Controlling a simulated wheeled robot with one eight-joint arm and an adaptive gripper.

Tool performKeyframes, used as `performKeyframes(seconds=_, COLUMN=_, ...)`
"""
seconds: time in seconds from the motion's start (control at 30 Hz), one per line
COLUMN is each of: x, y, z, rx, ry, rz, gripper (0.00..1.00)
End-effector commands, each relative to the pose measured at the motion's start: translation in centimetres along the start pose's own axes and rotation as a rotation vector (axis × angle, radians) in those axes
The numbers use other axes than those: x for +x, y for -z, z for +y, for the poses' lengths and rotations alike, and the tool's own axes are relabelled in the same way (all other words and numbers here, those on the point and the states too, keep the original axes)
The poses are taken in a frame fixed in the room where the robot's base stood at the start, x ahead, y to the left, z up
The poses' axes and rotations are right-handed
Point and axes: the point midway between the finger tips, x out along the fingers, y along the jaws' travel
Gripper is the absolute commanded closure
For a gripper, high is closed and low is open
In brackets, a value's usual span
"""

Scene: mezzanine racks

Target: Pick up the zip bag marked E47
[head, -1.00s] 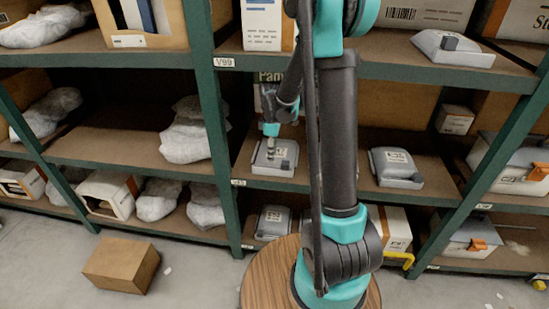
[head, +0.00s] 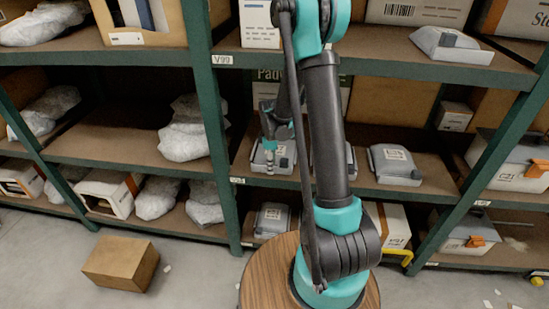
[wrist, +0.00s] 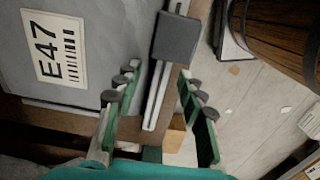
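The zip bag marked E47 (wrist: 85,50) is a grey packet with a white label and barcode. It fills the upper left of the wrist view, with a dark square tab (wrist: 177,38) on a pale strip along its edge. In the head view the bag (head: 286,158) lies on the middle shelf, partly hidden by my arm. My gripper (wrist: 160,90) is open, its green fingers on either side of the strip in the picture. I cannot tell whether they touch it. In the head view my gripper (head: 269,165) is at the bag's front.
A similar grey bag (head: 394,165) lies to the right on the same shelf (head: 440,185). Another bag (head: 271,218) lies on the shelf below. A green upright (head: 218,140) stands close to the left. A box (head: 120,263) sits on the floor.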

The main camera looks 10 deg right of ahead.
Motion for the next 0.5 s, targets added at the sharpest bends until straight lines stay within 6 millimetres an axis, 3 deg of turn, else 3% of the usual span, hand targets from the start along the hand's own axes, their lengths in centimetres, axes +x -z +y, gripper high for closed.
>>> performKeyframes(seconds=0.07, x=-0.01, y=0.00, z=0.00, rx=0.000, ry=0.000, rz=0.000, gripper=0.65)
performKeyframes(seconds=0.33, x=-0.03, y=0.00, z=0.00, rx=0.000, ry=0.000, rz=0.000, gripper=0.99)
performKeyframes(seconds=0.5, x=-0.04, y=0.00, z=0.00, rx=0.000, ry=0.000, rz=0.000, gripper=1.00)
